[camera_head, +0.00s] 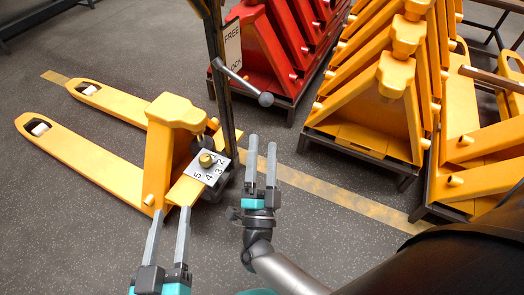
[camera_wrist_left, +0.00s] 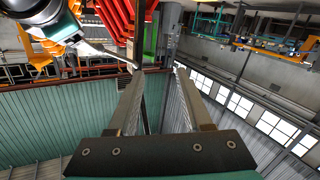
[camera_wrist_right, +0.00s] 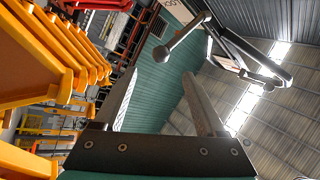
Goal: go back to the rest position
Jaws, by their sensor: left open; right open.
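My left gripper (camera_head: 171,213) is low in the head view, in front of the yellow pallet truck (camera_head: 92,152). Its two grey fingers are parted with nothing between them, as the left wrist view (camera_wrist_left: 159,80) also shows. My right gripper (camera_head: 262,146) is right of the truck's numbered plate (camera_head: 214,176), fingers pointing up the picture. It is open and empty in the right wrist view too (camera_wrist_right: 160,78). Neither gripper visibly holds anything. The plate carries a brass knob (camera_head: 206,159). A lever with a grey ball end (camera_head: 265,99) sticks out from the truck's dark upright post.
A sign reading FREE and LOCK (camera_head: 233,45) is at the post. Red stacked frames (camera_head: 262,60) and yellow stacked frames (camera_head: 370,105) stand behind and to the right. A yellow floor line (camera_head: 335,190) crosses the grey floor, which is bare between truck and racks.

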